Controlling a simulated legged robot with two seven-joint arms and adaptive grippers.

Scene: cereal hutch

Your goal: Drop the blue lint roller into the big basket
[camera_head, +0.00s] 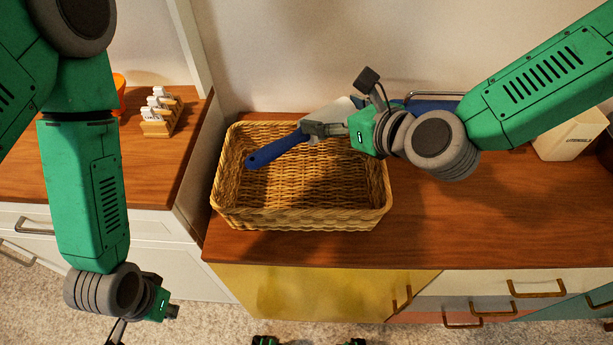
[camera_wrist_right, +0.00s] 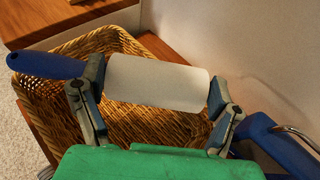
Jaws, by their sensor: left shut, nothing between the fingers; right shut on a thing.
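The blue lint roller (camera_head: 277,150) has a blue handle and a white roll. My right gripper (camera_head: 325,126) is shut on it and holds it above the big basket. In the right wrist view the white roll (camera_wrist_right: 157,82) lies between the two fingers, with the blue handle (camera_wrist_right: 45,65) sticking out to the left. The big wicker basket (camera_head: 300,218) stands on the wooden counter, its inside visibly empty; it also shows below the roller in the wrist view (camera_wrist_right: 60,120). My left gripper (camera_head: 117,332) is low at the left, empty and partly cut off by the frame edge.
A blue thing with a metal handle (camera_head: 430,104) is behind my right wrist. A pale block (camera_head: 568,138) stands at the right. A small rack (camera_head: 160,115) and an orange bowl (camera_head: 118,88) are on the left counter (camera_head: 60,150). The right counter (camera_head: 480,220) has clear room.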

